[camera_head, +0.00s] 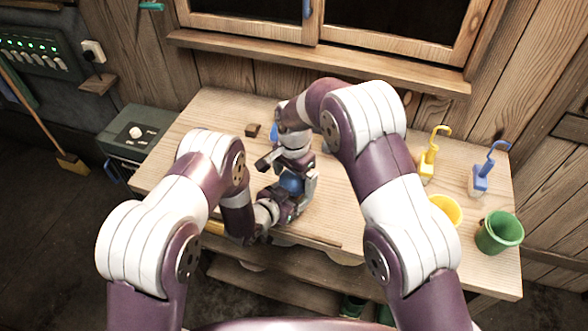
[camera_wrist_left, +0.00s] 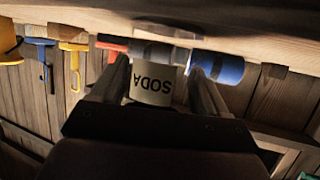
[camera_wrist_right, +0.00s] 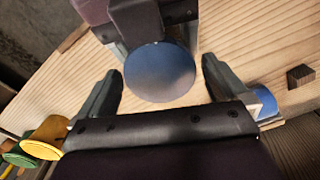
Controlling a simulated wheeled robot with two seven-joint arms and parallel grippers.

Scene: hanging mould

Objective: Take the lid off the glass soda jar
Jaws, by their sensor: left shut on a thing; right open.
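The glass soda jar shows in the left wrist view by its white label (camera_wrist_left: 152,84), which reads SODA upside down. My left gripper (camera_wrist_left: 160,72) is shut on the jar's body, a finger on each side. The jar's round blue lid (camera_wrist_right: 160,72) shows from above in the right wrist view and between my arms in the head view (camera_head: 291,182). My right gripper (camera_wrist_right: 161,90) is open, its fingers on either side of the lid with gaps visible. Most of the jar's glass is hidden by the grippers.
A dark brown block (camera_head: 252,130) and a blue object (camera_wrist_right: 265,101) are on the wooden table (camera_head: 220,105). At the right are a yellow brush (camera_head: 430,160), a blue brush (camera_head: 482,178), a yellow bucket (camera_head: 446,207) and a green bucket (camera_head: 499,233).

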